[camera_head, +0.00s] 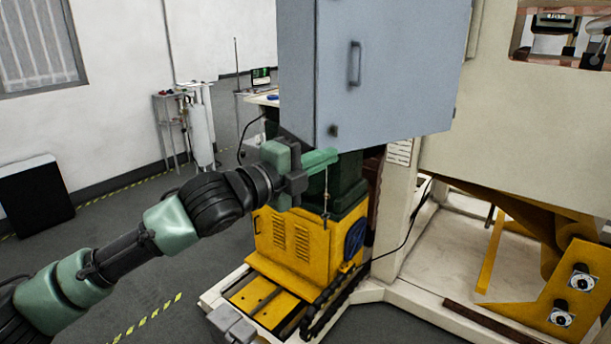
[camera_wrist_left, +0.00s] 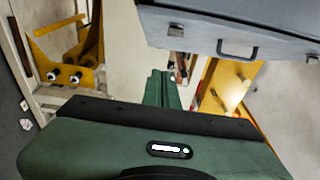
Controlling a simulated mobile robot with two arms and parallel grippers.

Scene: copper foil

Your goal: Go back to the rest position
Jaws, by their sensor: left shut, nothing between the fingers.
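My left gripper (camera_head: 323,160) shows in the head view at the end of the green and black arm that comes in from the left. In the left wrist view the closed fingers (camera_wrist_left: 161,88) point away from the green gripper body. Whether they touch the machine cannot be told. My right gripper shows in neither view.
A grey-blue cabinet (camera_head: 400,70) with a handle hangs above a yellow machine base (camera_head: 290,245). A large cream machine (camera_head: 540,130) stands at the right. A white gas cylinder (camera_head: 201,135) stands by the back wall. Open grey floor (camera_head: 190,255) lies to the left.

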